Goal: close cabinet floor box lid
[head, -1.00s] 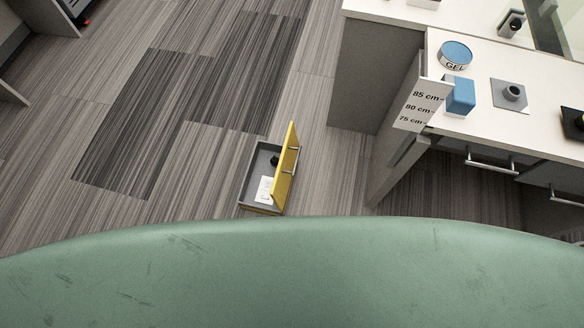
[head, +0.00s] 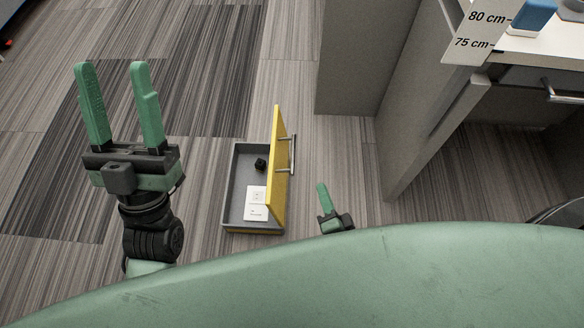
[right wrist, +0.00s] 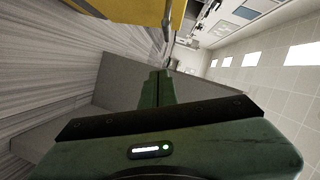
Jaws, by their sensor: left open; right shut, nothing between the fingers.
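The floor box (head: 232,190) is a grey tray set at floor level, with its yellow lid (head: 278,165) standing up, hinged on the right side. A metal handle (head: 291,154) is on the lid's right face. Inside lie a white socket plate and a small black object. My left gripper (head: 116,75) is open and empty, left of the box. My right gripper (head: 322,188) is shut and empty, right of the lid and apart from it.
A grey cabinet side (head: 362,60) and desk leg (head: 425,140) stand right of the box. A height sign (head: 482,30) hangs at the desk corner. Striped carpet floor (head: 205,150) is clear left of the box. My green body fills the bottom.

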